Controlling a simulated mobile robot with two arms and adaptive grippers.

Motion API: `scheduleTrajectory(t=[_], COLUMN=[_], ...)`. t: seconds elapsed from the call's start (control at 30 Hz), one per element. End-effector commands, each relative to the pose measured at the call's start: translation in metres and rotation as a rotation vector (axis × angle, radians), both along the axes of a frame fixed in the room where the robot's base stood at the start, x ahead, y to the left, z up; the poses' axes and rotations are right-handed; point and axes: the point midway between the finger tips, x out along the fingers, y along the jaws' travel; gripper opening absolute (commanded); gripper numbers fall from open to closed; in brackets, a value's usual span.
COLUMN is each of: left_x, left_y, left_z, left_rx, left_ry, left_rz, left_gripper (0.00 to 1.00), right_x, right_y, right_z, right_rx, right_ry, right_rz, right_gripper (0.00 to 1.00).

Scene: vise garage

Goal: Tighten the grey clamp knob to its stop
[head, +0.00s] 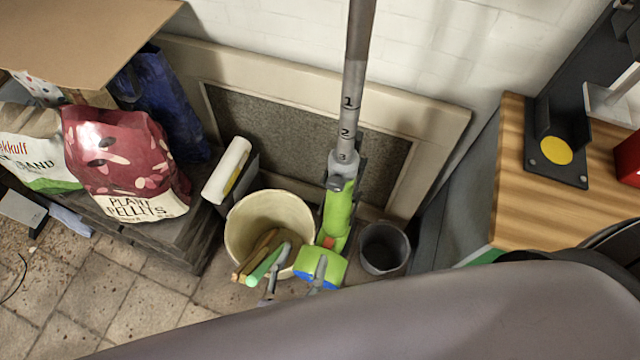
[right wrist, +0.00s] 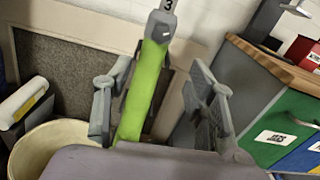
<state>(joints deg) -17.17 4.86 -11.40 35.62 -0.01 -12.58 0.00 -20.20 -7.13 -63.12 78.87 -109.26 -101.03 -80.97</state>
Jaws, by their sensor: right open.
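A grey pole (head: 352,80) marked 1, 2 and 3 stands upright against the wall and runs into a bright green sleeve (head: 337,215). A grey clamp collar (head: 343,165) sits where they meet, just below the 3, with a small grey knob (head: 337,183) on its front. The collar also shows at the top of the right wrist view (right wrist: 160,24). My right gripper (head: 297,274) is open and empty, low in front of the bucket and the green foot. In the right wrist view its fingers (right wrist: 155,105) appear on either side of the green sleeve, below the collar. My left gripper is not in view.
A cream bucket (head: 232,238) with several handles stands left of the pole, and a dark grey pot (head: 384,248) stands right. A wooden-topped cabinet (head: 512,200) is at the right. Bags (head: 125,165) lie on a low bench at the left. My grey arm fills the bottom.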

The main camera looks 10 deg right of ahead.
Motion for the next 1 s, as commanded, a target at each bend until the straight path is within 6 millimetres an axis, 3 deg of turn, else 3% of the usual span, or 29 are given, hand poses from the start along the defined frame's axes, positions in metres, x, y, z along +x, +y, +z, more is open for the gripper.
scheduleTrajectory(t=[0.2, 0.6, 0.8, 1.0], left_x=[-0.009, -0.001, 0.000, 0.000], left_y=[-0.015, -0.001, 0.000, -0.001], left_z=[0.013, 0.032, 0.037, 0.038], left_rx=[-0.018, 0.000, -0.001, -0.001], left_ry=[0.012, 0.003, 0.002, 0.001], left_rz=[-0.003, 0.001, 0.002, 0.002], left_gripper=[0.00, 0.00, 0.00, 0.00], right_x=[0.037, 0.107, 0.127, 0.134], right_y=[-0.025, -0.074, -0.088, -0.092], right_z=[0.004, 0.002, 0.000, -0.001], right_rx=[0.000, -0.001, 0.001, 0.002], right_ry=[-0.004, -0.001, 0.001, 0.003], right_rz=[0.001, 0.001, 0.002, 0.003], right_gripper=[0.51, 0.51, 0.51, 0.51])
